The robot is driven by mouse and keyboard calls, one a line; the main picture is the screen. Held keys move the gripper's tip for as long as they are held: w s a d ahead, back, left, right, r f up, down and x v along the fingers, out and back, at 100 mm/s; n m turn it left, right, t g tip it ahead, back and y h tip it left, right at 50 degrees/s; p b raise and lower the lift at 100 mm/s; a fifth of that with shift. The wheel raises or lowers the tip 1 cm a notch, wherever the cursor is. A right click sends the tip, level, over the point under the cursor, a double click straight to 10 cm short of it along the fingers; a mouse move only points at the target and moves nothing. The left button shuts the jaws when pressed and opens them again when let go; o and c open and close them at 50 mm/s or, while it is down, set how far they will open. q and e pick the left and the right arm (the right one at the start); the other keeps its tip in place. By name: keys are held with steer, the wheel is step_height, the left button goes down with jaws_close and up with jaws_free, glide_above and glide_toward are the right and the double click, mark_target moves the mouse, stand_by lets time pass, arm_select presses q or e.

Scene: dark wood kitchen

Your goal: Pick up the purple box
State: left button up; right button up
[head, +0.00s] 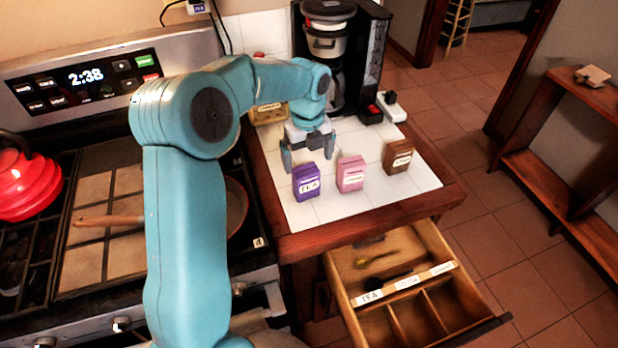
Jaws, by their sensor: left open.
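The purple box (307,182) stands upright on the white tiled counter, near its front left part, with light lettering on its front that looks like "TEA". My left gripper (308,163) is open just above and behind the purple box, with its fingers pointing down. One finger is to the left of the box top and one to the right. I cannot tell whether the fingers touch the box. My right gripper is not in view.
A pink box (350,174) and a brown box (398,156) stand to the right. A coffee maker (338,60) is behind. Below the counter (350,212), an open drawer (400,285) has labelled compartments. A stove with a red kettle (25,180) and a pan (236,205) is left.

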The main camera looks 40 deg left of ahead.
mark_target(306, 173)
arm_select(q)
steer(key=f, duration=0.5)
steer(key=shift+s+a, duration=0.25)
steer(key=shift+s, duration=0.05)
steer(key=shift+s+d+f, duration=0.1)
steer(key=shift+d+f, duration=0.05)
steer(key=shift+f+p, duration=0.25)
steer(key=shift+p, duration=0.1)
steer(key=f, duration=0.1)
steer(key=f+p, duration=0.1)
steer(key=w+a+f, duration=0.1)
steer(key=f, duration=0.1)
steer(key=shift+f, duration=0.1)
steer(key=shift+s+d+f, duration=0.1)
steer(key=shift+f, duration=0.2)
steer(key=shift+d, duration=0.1)
steer(key=shift+f, duration=0.15)
steer(key=shift+c, duration=0.3)
steer(key=c, duration=1)
steer(key=shift+c, duration=0.2)
